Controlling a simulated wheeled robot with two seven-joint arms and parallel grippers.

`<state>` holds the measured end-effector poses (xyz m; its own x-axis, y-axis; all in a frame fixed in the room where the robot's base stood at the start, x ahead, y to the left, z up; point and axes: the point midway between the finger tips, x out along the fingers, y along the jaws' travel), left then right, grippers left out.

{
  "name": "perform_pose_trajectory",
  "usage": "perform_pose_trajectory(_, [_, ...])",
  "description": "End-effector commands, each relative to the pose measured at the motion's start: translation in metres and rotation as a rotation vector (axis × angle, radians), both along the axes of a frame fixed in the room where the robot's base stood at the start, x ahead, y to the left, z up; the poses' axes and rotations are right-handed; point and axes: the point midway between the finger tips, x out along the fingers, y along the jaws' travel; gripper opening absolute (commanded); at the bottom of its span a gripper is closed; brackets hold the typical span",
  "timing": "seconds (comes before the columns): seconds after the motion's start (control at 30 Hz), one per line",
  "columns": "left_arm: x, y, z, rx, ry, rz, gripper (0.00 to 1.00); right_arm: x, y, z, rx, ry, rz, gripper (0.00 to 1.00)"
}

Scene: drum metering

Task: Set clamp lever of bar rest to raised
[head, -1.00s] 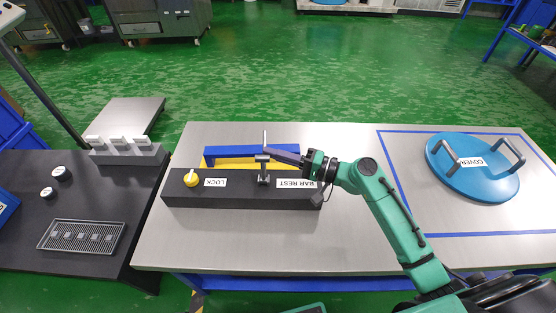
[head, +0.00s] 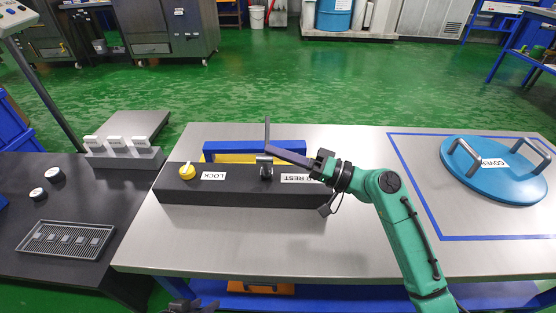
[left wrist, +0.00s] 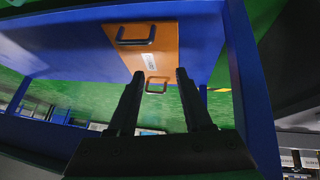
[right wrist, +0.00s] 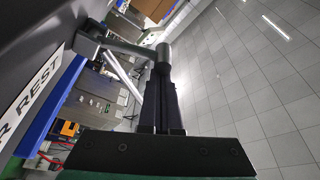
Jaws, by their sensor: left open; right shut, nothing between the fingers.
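The bar rest (head: 240,207) is a long black block on the steel table. Its clamp lever (head: 267,131) is a thin grey rod standing about upright above a small pivot. My right gripper (head: 272,147) is shut and empty, its fingertips beside the lever, partly covering it. In the right wrist view the shut fingers (right wrist: 162,82) reach a dark cylindrical end of the clamp (right wrist: 164,52); whether they touch is unclear. My left gripper (left wrist: 155,78) is open and empty in the left wrist view, facing an orange panel; only a dark piece (head: 190,305) shows in the head view.
A yellow knob (head: 187,171) by the LOCK label is left of the lever. A blue bar (head: 225,147) lies behind the block. A blue cover (head: 500,185) with handles sits at right. The orange panel (left wrist: 150,50) with black handles is below the tabletop. The table front is clear.

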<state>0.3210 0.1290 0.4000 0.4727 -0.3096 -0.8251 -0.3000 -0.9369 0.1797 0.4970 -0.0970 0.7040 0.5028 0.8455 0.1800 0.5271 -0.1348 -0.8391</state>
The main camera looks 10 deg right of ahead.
Motion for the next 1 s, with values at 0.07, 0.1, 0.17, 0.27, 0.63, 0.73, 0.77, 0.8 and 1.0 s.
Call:
perform_pose_trajectory(0.07, [0.005, -0.019, -0.02, -0.064, -0.083, -0.004, 0.5, -0.002, 0.001, -0.007, -0.009, -0.034, 0.002, 0.0])
perform_pose_trajectory(0.1, [0.007, -0.028, -0.024, -0.101, -0.13, -0.001, 0.5, -0.003, 0.001, -0.008, -0.01, -0.031, 0.003, 0.0])
perform_pose_trajectory(0.17, [0.009, -0.04, -0.03, -0.153, -0.197, 0.006, 0.5, -0.004, 0.002, -0.008, -0.009, -0.031, 0.003, 0.0])
perform_pose_trajectory(0.27, [0.01, -0.057, -0.036, -0.239, -0.302, 0.025, 0.5, -0.007, 0.002, -0.009, -0.009, -0.03, 0.003, 0.0])
perform_pose_trajectory(0.63, [0.01, -0.069, -0.052, -0.332, -0.425, 0.067, 0.5, -0.013, 0.004, -0.009, -0.033, -0.129, 0.001, 0.0])
perform_pose_trajectory(0.73, [0.01, -0.069, -0.055, -0.335, -0.429, 0.069, 0.5, -0.014, 0.004, -0.009, -0.036, -0.141, 0.002, 0.0])
perform_pose_trajectory(0.77, [0.01, -0.069, -0.055, -0.336, -0.43, 0.07, 0.5, -0.014, 0.004, -0.009, -0.037, -0.143, 0.003, 0.0])
perform_pose_trajectory(0.8, [0.01, -0.069, -0.055, -0.336, -0.431, 0.071, 0.5, -0.014, 0.004, -0.009, -0.038, -0.146, 0.003, 0.0])
perform_pose_trajectory(1.0, [0.01, -0.069, -0.055, -0.337, -0.431, 0.071, 0.5, -0.015, 0.005, -0.009, -0.04, -0.148, 0.006, 0.0])
